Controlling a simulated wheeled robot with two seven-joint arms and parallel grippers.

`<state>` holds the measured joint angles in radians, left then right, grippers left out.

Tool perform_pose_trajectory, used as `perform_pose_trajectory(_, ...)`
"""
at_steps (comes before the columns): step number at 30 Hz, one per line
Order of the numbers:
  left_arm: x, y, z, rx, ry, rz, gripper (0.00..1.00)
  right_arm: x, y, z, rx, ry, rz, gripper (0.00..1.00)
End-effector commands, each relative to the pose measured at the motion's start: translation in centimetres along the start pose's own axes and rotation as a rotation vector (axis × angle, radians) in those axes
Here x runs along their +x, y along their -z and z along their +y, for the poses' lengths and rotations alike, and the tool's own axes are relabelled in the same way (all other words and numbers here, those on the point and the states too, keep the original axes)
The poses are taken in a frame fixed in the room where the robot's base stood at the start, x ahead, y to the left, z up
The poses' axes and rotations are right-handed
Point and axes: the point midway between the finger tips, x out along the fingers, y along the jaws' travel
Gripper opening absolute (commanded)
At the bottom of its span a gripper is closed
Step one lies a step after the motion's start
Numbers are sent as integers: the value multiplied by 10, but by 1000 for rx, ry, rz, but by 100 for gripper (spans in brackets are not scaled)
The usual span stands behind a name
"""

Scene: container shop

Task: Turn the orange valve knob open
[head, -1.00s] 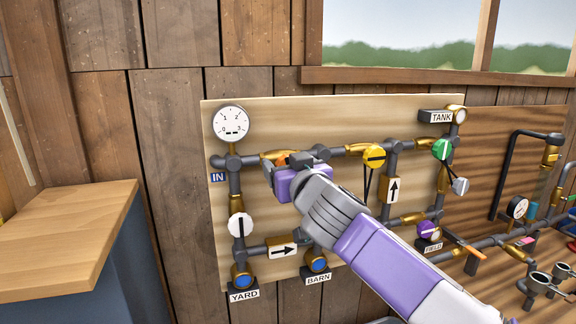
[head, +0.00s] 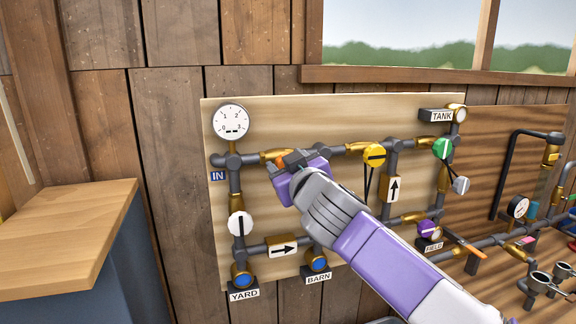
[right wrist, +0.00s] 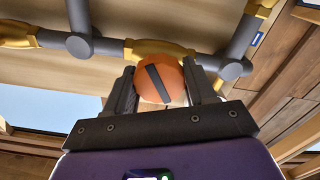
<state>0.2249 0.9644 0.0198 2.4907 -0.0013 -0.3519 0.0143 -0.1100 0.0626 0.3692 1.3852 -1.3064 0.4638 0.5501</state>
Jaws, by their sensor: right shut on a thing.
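The orange valve knob (right wrist: 170,80) sits on a brass valve body (right wrist: 160,48) in the upper pipe run. Its dark bar is slanted in the right wrist view. My right gripper (right wrist: 162,88) is shut on the knob, one finger on each side. In the head view the gripper (head: 286,163) hides most of the knob, and only a little orange shows. My left gripper is not in view.
A round gauge (head: 231,122) stands left of the gripper. On the same board are a yellow knob (head: 374,155), a green knob (head: 442,149), a white knob (head: 240,224) and a purple knob (head: 428,230). A wooden counter (head: 60,240) stands at the left.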

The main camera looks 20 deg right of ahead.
Motion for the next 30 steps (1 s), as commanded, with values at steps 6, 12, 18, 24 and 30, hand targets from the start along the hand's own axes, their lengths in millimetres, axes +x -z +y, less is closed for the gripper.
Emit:
perform_pose_trajectory(6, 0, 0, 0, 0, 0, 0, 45, 0, 1, -1, -206, 1, 2, 24)
perform_pose_trajectory(12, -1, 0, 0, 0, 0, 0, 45, 0, 1, -1, -397, 0, 2, 24)
perform_pose_trajectory(18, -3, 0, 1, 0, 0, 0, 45, 0, 1, -2, -585, 0, 2, 24)
perform_pose_trajectory(24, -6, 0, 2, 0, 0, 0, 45, 0, 1, -2, -758, -1, 2, 24)
perform_pose_trajectory(30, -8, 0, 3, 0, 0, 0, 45, 0, 0, -3, -894, 0, 3, 24)
